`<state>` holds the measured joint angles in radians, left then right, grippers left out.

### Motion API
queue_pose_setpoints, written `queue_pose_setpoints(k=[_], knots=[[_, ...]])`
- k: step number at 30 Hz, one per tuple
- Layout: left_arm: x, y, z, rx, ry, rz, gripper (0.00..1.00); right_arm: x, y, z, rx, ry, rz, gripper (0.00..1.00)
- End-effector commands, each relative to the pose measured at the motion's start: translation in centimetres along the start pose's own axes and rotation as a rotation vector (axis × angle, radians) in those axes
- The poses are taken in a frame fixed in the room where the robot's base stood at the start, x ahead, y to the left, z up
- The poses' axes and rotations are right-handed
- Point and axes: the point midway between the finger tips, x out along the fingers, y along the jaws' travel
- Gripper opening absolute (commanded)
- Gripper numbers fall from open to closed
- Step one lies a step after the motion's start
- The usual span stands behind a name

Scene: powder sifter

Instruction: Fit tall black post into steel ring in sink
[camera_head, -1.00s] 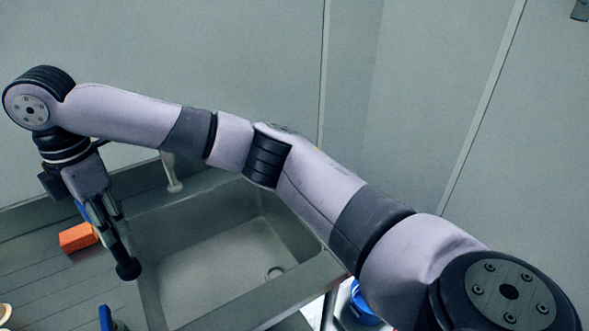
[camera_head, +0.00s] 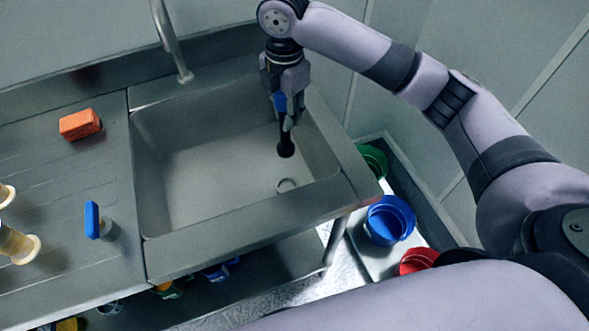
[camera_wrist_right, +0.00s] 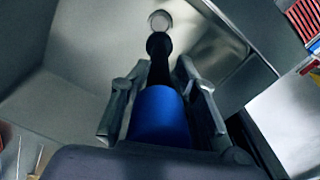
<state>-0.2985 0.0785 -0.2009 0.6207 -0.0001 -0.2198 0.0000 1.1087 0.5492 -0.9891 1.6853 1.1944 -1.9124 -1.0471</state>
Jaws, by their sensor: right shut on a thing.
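The tall black post (camera_head: 285,145) hangs tip-down over the right part of the sink (camera_head: 200,190). It has a round black foot and a blue upper part, which shows between the fingers in the wrist view (camera_wrist_right: 158,118). My right gripper (camera_head: 288,108) is shut on the post. The steel ring (camera_head: 287,185) lies in the sink floor, just below and near the post's foot in the head view. In the wrist view the ring (camera_wrist_right: 160,20) shows just beyond the black tip. The post appears apart from the ring. My left gripper is not in view.
A faucet (camera_head: 172,40) stands at the sink's back edge. An orange sponge (camera_head: 80,124) and a blue-topped item (camera_head: 92,220) are on the left drainboard. Blue (camera_head: 389,220), green and red containers sit low at the right. The sink's left half is clear.

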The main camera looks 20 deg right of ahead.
Motion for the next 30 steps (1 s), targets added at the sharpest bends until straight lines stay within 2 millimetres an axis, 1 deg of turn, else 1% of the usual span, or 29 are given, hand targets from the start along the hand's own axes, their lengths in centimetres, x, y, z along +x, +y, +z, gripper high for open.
queue_pose_setpoints(k=[1, 3, 9, 12, 15, 23, 27, 30], knots=[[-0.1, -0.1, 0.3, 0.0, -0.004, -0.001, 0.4, 1.4, -0.2, 0.0, 0.001, 0.001, -0.007, 0.0], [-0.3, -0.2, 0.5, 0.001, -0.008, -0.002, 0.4, 3.3, -0.2, 0.1, 0.004, 0.0, -0.007, 0.0], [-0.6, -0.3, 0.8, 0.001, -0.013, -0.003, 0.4, 8.7, -0.2, 0.0, 0.004, 0.001, -0.006, 0.0], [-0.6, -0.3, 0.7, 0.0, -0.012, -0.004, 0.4, 10.9, -0.2, 0.0, 0.003, 0.001, -0.005, 0.0], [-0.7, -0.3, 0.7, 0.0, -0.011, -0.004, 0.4, 12.5, -0.1, 0.0, 0.003, 0.0, -0.002, 0.0], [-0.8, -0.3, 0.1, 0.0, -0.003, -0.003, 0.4, 14.5, -0.1, 0.0, 0.003, 0.0, -0.003, 0.0], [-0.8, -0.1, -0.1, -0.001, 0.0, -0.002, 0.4, 16.7, -0.2, 0.0, 0.003, 0.0, -0.004, 0.0], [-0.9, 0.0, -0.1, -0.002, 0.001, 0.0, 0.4, 17.6, -0.1, 0.0, 0.003, 0.0, -0.001, 0.0]])
